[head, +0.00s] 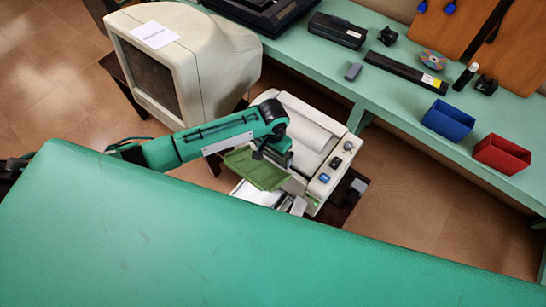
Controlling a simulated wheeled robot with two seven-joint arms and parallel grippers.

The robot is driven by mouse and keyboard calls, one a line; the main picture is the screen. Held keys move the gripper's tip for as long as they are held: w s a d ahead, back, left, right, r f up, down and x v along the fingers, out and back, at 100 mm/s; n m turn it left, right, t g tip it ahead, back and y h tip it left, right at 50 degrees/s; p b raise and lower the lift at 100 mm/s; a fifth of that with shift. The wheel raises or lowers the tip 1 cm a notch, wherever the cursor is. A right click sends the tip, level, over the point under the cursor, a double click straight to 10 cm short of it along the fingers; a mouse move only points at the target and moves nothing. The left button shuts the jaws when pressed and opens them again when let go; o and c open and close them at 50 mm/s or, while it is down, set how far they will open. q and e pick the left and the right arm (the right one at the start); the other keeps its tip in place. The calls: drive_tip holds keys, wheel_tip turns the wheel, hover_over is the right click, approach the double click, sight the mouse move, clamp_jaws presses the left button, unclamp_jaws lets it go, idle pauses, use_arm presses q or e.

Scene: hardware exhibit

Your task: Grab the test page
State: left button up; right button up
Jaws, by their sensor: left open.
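A white sheet (257,192), which looks like the test page, shows partly below a green tray flap (256,169) at the front of a cream printer (313,134). The flap and the printer hide part of it. My left arm reaches in from the left, and its gripper (272,155) is over the printer front, at the flap's upper right side. The gripper is open, and I see nothing in it. Its fingertips are small and dark, so I cannot tell whether they touch the flap. My right gripper is not in view.
A bulky cream monitor (205,50) with a printed paper (155,35) on top stands behind my left arm. A green bench (400,108) along the back bears a blue bin (447,121), a red bin (501,154) and a long black bar (405,72).

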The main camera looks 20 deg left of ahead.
use_arm(q)
drive_tip(key=c, duration=0.8)
drive_tip(key=shift+r, duration=0.1)
